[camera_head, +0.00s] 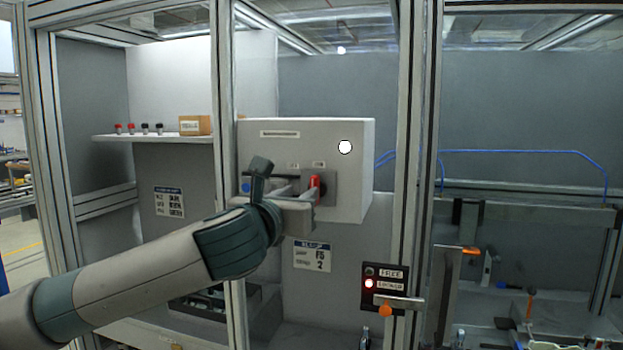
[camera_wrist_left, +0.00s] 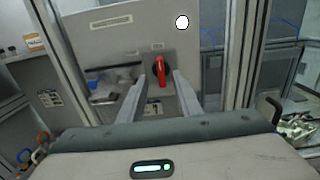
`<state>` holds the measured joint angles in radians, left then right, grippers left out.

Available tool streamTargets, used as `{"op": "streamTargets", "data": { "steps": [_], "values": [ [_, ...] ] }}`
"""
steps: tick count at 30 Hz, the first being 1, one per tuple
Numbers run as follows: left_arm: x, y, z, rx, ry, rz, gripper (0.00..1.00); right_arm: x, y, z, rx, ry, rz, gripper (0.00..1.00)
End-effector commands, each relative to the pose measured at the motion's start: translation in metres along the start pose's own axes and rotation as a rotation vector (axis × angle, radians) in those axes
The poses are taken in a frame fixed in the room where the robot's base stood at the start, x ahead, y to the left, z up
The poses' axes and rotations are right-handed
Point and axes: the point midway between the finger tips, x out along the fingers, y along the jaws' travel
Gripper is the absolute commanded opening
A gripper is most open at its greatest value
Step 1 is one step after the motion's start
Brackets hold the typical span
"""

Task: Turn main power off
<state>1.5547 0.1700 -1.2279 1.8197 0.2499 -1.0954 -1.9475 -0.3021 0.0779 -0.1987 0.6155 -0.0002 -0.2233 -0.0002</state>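The main power switch is a red rotary handle (camera_head: 314,186) on a grey plate, on the front of a light grey box (camera_head: 350,190). In the left wrist view the red handle (camera_wrist_left: 160,71) stands nearly upright, between and beyond my fingers. My left gripper (camera_head: 300,192) is in front of the switch, its two fingers (camera_wrist_left: 160,85) spread apart on either side of the handle. I cannot tell whether they touch it. The gripper partly hides the plate in the head view. My right gripper is not in view.
A metal frame post (camera_head: 403,130) stands right of the box. A small panel (camera_head: 371,274) with a lit red lamp sits lower right. A shelf (camera_head: 160,138) at left holds a cardboard box (camera_head: 195,125) and several small knobs. Blue hose runs at right.

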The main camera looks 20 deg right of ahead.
Motion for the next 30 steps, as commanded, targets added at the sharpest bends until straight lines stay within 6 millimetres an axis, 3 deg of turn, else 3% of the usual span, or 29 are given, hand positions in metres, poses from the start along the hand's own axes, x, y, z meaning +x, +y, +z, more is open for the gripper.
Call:
{"op": "streamTargets", "data": {
  "steps": [9, 15, 30],
  "values": [
    [0.055, 0.0, 0.002, -0.001, 0.003, 0.002, 0.31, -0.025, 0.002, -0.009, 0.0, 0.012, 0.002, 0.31],
    [0.077, 0.0, 0.001, -0.001, 0.002, 0.001, 0.31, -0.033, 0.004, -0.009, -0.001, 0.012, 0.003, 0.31],
    [0.088, 0.0, 0.0, 0.0, 0.0, 0.0, 0.31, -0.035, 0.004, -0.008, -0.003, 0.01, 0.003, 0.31]
  ]
}}
